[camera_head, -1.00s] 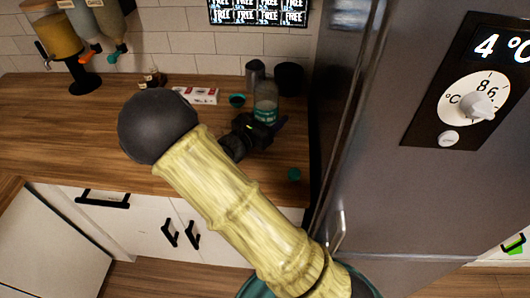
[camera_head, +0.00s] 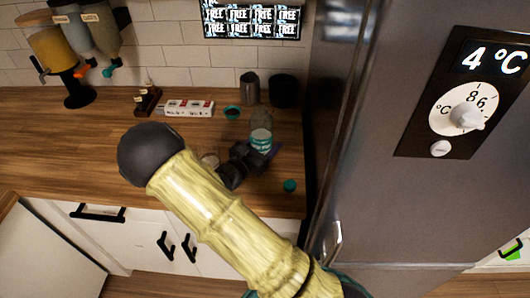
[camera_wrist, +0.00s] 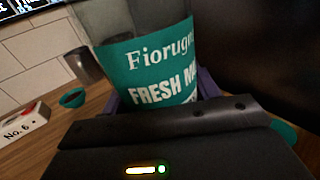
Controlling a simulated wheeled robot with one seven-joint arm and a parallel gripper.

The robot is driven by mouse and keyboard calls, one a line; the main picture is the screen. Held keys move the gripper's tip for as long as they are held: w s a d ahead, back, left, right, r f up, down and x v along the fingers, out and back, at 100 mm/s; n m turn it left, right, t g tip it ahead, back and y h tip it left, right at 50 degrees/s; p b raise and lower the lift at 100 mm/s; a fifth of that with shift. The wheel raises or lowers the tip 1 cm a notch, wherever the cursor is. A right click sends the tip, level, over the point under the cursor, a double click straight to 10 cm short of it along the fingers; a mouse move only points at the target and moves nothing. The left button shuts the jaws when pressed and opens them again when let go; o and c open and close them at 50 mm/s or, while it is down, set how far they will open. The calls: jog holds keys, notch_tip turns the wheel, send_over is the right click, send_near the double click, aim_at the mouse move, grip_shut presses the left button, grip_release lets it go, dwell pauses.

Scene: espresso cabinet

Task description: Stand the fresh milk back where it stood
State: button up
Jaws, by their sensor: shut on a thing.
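The fresh milk is a clear bottle with a teal label (camera_head: 261,142), upright or nearly so over the right part of the wooden counter. In the wrist view its label, reading "FRESH M...", fills the upper middle (camera_wrist: 158,75). My gripper (camera_head: 259,153) is shut on the bottle around its lower part. The bottle's base is hidden by the gripper, so I cannot tell whether it touches the counter. A round teal lid (camera_head: 289,186) lies on the counter to the right, near the front edge.
A grey metal cup (camera_head: 249,88), a dark canister (camera_head: 284,92), a small teal bowl (camera_head: 232,112) and a white box (camera_head: 189,108) stand behind. A clear glass (camera_head: 210,159) is left of the gripper. The tall fridge (camera_head: 365,150) bounds the right.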

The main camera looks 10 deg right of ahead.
jog(key=shift+f, duration=1.95)
jog(key=shift+f, duration=0.2)
jog(key=o, duration=1.3)
jog(key=shift+r, duration=0.25)
jog(key=shift+s+a+f, duration=0.15)
jog(key=shift+s+a, duration=0.05)
jog(key=shift+a, duration=0.05)
jog(key=b+v, duration=0.2)
jog(key=v, duration=0.9)
jog(key=shift+s+a, duration=0.1)
jog(key=shift+s, duration=0.1)
